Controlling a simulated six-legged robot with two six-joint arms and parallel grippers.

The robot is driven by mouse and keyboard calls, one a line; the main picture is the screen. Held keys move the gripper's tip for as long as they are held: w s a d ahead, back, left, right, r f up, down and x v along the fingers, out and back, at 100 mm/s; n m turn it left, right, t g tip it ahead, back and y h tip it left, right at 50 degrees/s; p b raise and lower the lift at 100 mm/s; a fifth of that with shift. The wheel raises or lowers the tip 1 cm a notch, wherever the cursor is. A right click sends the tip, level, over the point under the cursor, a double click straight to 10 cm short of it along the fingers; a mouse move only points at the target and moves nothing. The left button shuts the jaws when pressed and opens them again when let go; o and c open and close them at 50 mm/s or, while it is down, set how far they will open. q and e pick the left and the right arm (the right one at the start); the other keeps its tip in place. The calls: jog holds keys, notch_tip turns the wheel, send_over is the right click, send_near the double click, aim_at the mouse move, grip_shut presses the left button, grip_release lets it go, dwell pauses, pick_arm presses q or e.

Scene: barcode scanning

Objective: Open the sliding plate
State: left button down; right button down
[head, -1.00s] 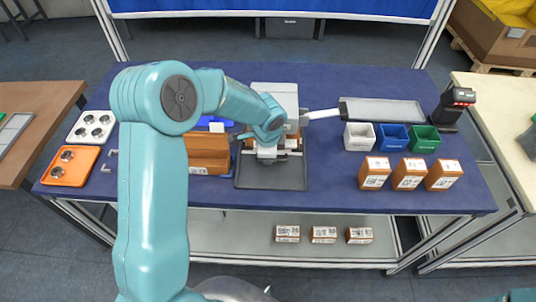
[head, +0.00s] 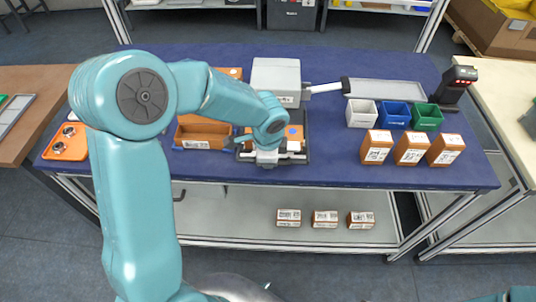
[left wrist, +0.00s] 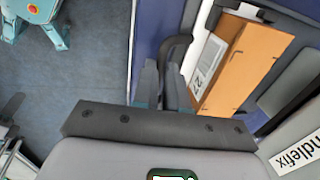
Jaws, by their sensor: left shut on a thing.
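My left gripper (head: 267,158) is at the front edge of a dark tray-like base (head: 304,156) in the middle of the table. In the left wrist view its fingers (left wrist: 165,88) are shut on a dark curved handle (left wrist: 177,52). A grey housing (head: 276,77) stands behind, with a white arm-like part on its right side. An orange box (head: 294,133) shows in front of the housing, partly hidden by my arm. The left wrist view shows an orange box (left wrist: 250,65) with a barcode label beside the handle. The sliding plate itself is mostly hidden by my arm and wrist.
Open orange bins (head: 204,132) stand left of the base. White (head: 361,114), blue (head: 393,116) and green (head: 426,118) bins and several labelled orange boxes (head: 411,149) stand right, near a scanner (head: 457,88). An orange tray (head: 65,143) lies far left. More boxes lie below.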

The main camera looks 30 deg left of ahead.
dwell(0.3)
pick_arm(q)
jog(key=c, duration=1.2)
grip_release()
jog(key=shift+w, duration=0.2)
jog(key=shift+o, duration=0.2)
jog(key=shift+s, duration=0.1)
notch_tip(320, 180, up, 16)
jog(key=s+d, duration=0.1)
jog(key=s, duration=0.1)
jog(key=shift+s+d, duration=0.25)
jog(key=shift+d, duration=0.05)
jog(key=shift+f, duration=0.1)
